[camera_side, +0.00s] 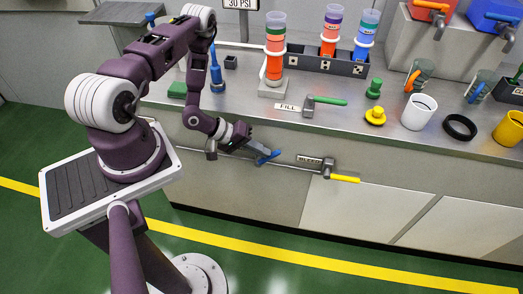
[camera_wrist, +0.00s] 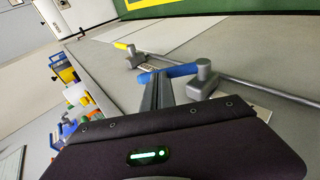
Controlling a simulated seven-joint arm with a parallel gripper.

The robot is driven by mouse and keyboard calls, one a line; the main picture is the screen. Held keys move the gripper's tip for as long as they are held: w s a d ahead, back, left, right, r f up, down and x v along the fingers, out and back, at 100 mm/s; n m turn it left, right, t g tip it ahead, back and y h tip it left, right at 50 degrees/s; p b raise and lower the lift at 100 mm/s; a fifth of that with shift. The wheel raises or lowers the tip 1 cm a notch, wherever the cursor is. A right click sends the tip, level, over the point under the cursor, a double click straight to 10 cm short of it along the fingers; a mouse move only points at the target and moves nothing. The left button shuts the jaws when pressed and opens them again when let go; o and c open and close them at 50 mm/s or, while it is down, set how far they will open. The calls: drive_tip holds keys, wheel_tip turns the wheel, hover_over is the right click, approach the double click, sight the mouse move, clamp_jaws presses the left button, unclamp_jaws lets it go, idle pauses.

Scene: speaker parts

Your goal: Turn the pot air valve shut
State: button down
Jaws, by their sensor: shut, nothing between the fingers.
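The valve with the blue handle (camera_wrist: 180,71) is on the pipe along the bench front; no readable label shows that it is the pot air valve. Its grey body (camera_wrist: 203,82) is to the right in the wrist view, and the handle reaches left from it. In the side view the blue handle end (camera_side: 268,157) shows just beyond my gripper (camera_side: 258,149). My gripper (camera_wrist: 157,82) is shut and empty, its fingertips at the handle, seeming to touch it near its outer half. The fingers hide part of the handle.
A yellow-handled valve (camera_side: 344,179) with a label is farther right on the same pipe (camera_wrist: 265,92). A green-handled valve (camera_side: 325,100) marked FILL is on the bench top (camera_side: 240,105). Cups, rings and tubes stand behind. The floor in front is clear.

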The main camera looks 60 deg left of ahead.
sight(274, 157)
drive_tip(key=shift+w+d, duration=0.1)
drive_tip(key=shift+w, duration=0.05)
drive_tip(key=shift+w+d+f+g+y, duration=0.25)
drive_tip(key=shift+w+d+g+y, duration=0.4)
drive_tip(key=shift+g+y, duration=0.35)
drive_tip(key=shift+w+d+f+m+g+y, duration=0.3)
drive_tip(key=shift+w+d+f+g+y, duration=0.2)
drive_tip(key=shift+d+g+y, duration=0.4)
drive_tip(key=shift+w+d+f+g+y, duration=0.2)
drive_tip(key=shift+w+f+g+y, duration=0.15)
drive_tip(key=shift+f+g+y, duration=0.25)
drive_tip(key=shift+w+d+f+g+y, duration=0.15)
drive_tip(key=shift+w+f+g+y, duration=0.25)
drive_tip(key=shift+f+g, duration=0.3)
